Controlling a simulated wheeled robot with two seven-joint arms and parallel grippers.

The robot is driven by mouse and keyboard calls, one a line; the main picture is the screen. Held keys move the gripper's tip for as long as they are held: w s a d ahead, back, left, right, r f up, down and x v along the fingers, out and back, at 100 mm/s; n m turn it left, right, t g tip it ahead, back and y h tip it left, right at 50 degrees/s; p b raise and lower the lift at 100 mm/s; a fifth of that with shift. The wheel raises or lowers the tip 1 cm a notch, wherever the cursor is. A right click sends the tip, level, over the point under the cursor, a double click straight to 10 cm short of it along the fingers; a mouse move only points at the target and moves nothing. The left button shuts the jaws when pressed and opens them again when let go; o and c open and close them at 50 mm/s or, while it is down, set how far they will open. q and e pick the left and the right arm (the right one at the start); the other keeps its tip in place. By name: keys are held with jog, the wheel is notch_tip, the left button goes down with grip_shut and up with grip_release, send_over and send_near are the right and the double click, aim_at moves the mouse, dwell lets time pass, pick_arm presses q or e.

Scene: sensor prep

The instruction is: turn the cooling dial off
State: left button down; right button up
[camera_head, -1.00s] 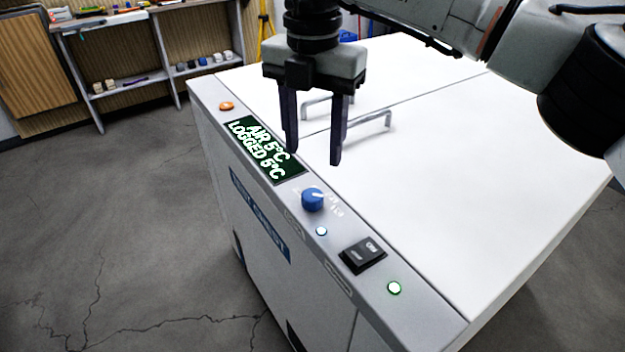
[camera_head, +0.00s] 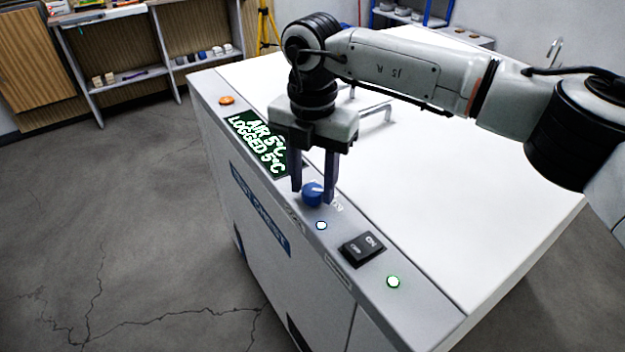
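The blue cooling dial (camera_head: 313,195) sits on the chest's control strip, just below the green display (camera_head: 259,143), which reads AIR 5°C and LOGGED 5°C. My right gripper (camera_head: 314,196) points down over it, one finger on each side. The fingers look closed in against the dial's sides, with almost no gap visible. The fingers partly cover the dial and its printed marks, so its setting cannot be read. My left gripper is not in view.
An orange button (camera_head: 227,100) sits at the strip's far end. A small blue-white light (camera_head: 321,225), a black rocker switch (camera_head: 363,248) and a green-lit button (camera_head: 393,282) lie nearer. The white lid (camera_head: 440,190) with its handles (camera_head: 376,112) is beside the strip.

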jog(key=c, duration=0.7)
jog(key=n+b, duration=0.1)
jog(key=n, duration=0.5)
jog(key=shift+n, duration=0.3)
jog(key=n, duration=1.3)
jog(key=shift+n, duration=0.3)
jog(key=n, duration=0.6)
jog(key=shift+n, duration=0.3)
